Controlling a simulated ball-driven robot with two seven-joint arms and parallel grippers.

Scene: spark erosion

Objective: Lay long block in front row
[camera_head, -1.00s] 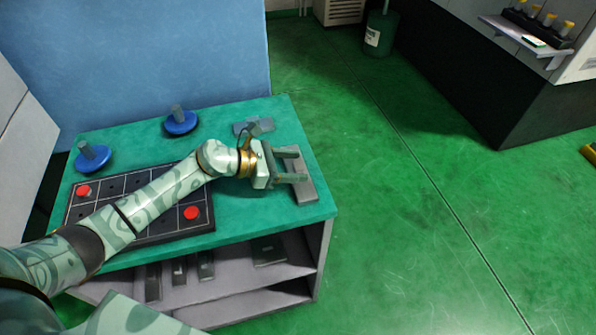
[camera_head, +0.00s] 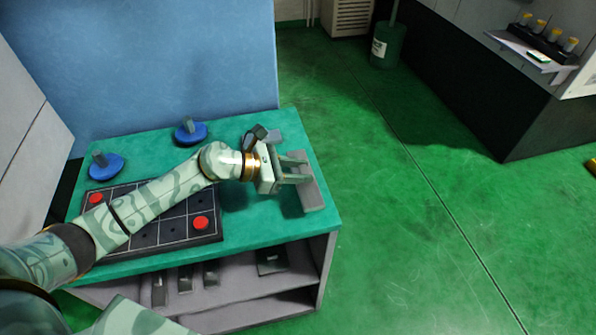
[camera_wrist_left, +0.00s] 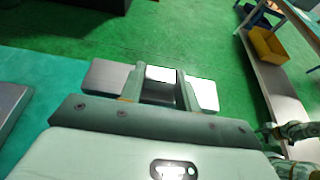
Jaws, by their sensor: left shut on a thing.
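My left gripper (camera_head: 296,172) is shut on a long grey block (camera_head: 312,196) above the right end of the teal tabletop. The block lies crosswise in the jaws and appears to be held a little above the top, with a shadow beside it. In the left wrist view the long block (camera_wrist_left: 107,76) sticks out past the fingers on both sides, with green floor beyond. A black gridded tray (camera_head: 176,244) lies left of the gripper, with two red discs (camera_head: 201,223) on it. My left arm hides part of the tray. My right gripper is not in view.
Two blue round pieces with grey knobs (camera_head: 190,132) stand along the back. A small grey piece (camera_head: 274,136) lies behind the gripper. Dark blocks (camera_head: 271,262) rest on the shelf below. A blue panel (camera_head: 150,60) stands behind the table.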

